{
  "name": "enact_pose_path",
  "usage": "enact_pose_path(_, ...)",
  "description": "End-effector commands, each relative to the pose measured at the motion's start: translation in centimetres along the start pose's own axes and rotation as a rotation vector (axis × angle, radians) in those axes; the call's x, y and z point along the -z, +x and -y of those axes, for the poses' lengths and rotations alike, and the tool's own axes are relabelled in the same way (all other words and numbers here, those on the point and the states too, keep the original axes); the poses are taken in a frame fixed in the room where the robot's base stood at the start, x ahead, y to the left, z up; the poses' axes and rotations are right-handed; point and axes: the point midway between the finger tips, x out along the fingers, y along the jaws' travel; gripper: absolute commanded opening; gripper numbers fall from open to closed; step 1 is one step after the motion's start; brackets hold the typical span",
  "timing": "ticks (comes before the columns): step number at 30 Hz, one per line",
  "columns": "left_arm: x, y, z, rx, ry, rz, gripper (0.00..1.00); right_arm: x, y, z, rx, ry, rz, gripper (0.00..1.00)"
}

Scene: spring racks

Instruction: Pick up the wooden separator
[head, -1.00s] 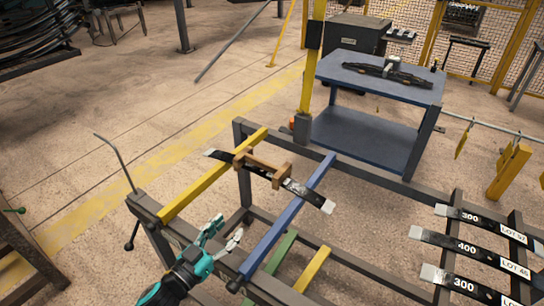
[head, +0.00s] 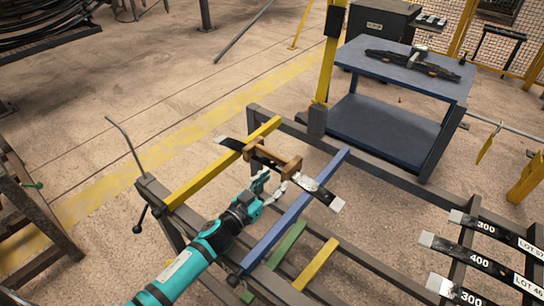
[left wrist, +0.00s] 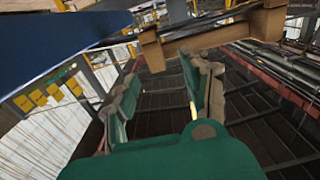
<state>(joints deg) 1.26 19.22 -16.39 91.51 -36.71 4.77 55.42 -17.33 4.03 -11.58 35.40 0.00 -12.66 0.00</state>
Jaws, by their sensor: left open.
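The wooden separator (head: 274,157) is a light brown piece with a block at each end. It sits on a dark leaf spring (head: 325,196) that lies across a yellow bar and a blue bar of the rack. In the left wrist view the separator (left wrist: 215,33) crosses the top, beyond the fingertips, with one end block hanging down. My left gripper (head: 271,186) is open and empty, just on the near side of the separator; I see no clear contact. The left wrist view shows both fingers apart (left wrist: 165,75). My right gripper is out of view.
The yellow bar (head: 215,168) and blue bar (head: 300,205) flank my gripper. Springs labelled 300 and 400 (head: 475,260) lie on the rack at right. A blue table (head: 400,70) stands behind. Open floor (head: 130,100) lies to the left.

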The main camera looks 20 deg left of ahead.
Motion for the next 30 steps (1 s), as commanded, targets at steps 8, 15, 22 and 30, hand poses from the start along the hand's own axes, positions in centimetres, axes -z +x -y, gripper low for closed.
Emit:
enact_pose_path(8,0.1,2.8,-0.4,0.0,-0.001,-0.001,0.48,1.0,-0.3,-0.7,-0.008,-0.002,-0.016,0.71)
enact_pose_path(15,-0.1,5.5,-0.5,-0.001,-0.001,0.0,0.48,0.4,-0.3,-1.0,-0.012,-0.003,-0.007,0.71)
enact_pose_path(22,-0.1,5.6,-0.5,-0.001,-0.001,0.001,0.48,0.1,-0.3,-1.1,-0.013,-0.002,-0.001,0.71)
enact_pose_path(30,-0.1,5.6,-0.4,-0.001,0.0,0.001,0.15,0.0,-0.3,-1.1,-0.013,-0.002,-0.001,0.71)
